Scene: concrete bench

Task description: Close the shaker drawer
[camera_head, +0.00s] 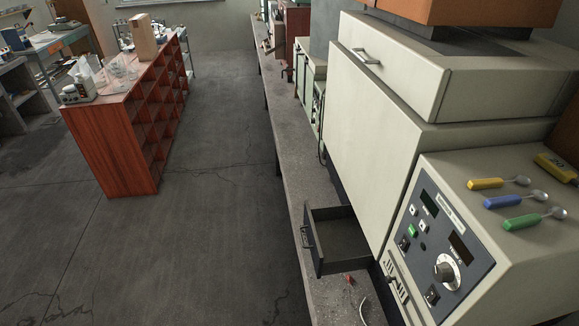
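The shaker drawer (344,244) is a dark grey open-topped box. It stands pulled out to the left from under the large cream machine (377,120), over the concrete bench. Its front panel (309,240) with a small handle (304,236) faces left, near the bench edge. The inside that shows looks empty. The drawer's right end meets the machine's lower side. Neither of my grippers is in view.
The machine's control panel (441,238) has a knob and buttons. Yellow, blue and green spoons (502,201) lie on top of it. A small red-tipped item (350,281) lies near the drawer on the bench (292,150). A red shelf (115,140) stands across open floor.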

